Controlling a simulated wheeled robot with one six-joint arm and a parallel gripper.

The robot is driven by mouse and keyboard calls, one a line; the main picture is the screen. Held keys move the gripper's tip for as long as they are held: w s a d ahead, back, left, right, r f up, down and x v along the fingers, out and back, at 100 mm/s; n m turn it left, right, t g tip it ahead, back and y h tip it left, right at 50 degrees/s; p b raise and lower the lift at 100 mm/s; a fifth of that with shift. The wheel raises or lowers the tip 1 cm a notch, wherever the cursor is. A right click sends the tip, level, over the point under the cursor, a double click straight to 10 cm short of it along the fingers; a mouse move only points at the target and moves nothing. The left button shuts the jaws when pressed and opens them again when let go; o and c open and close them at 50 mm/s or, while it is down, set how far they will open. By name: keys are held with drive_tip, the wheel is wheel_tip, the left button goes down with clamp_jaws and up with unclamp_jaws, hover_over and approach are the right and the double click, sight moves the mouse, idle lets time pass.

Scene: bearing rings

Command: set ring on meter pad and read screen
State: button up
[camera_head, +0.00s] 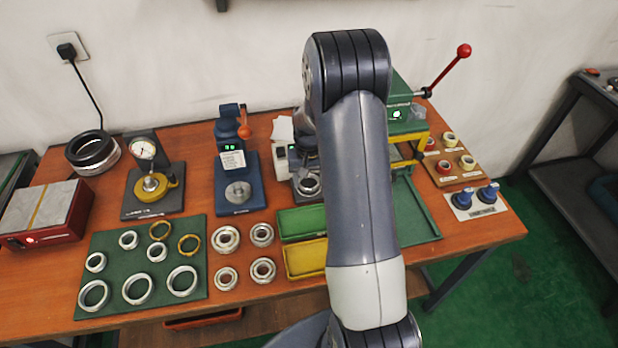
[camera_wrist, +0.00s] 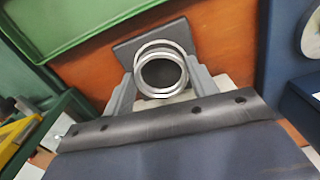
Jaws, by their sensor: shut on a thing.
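A silver bearing ring (camera_wrist: 184,72) is between the two fingers of my gripper (camera_wrist: 161,84) in the wrist view. The gripper is shut on it, and the ring's hole faces the camera. A dark square pad (camera_wrist: 125,50) lies beneath and beyond the ring; I cannot tell whether they touch. In the head view the ring (camera_head: 309,186) shows low over the dark pad of a small white meter (camera_head: 281,160), left of my arm. The meter's small screen (camera_head: 293,147) glows faintly green, too small to read. My arm hides part of this spot.
A blue gauge stand (camera_head: 240,190) stands left of the meter. Green and yellow trays (camera_head: 303,258) lie in front. A green mat (camera_head: 110,250) holds several rings, with more bearings beside it. A lever press (camera_head: 410,122) stands to the right, partly behind my arm.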

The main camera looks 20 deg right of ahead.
drive_tip(key=shift+f+b, duration=0.5)
drive_tip(key=shift+f, duration=0.05)
idle(0.4)
drive_tip(key=o, duration=1)
drive_tip(key=shift+o, duration=0.2)
drive_tip(key=shift+r+p, duration=2.25)
drive_tip(key=shift+r, duration=1.3)
drive_tip(key=shift+f, duration=0.1)
wheel_tip(320, 180, down, 7)
drive_tip(key=b, duration=0.4)
drive_tip(key=shift+b, duration=0.3)
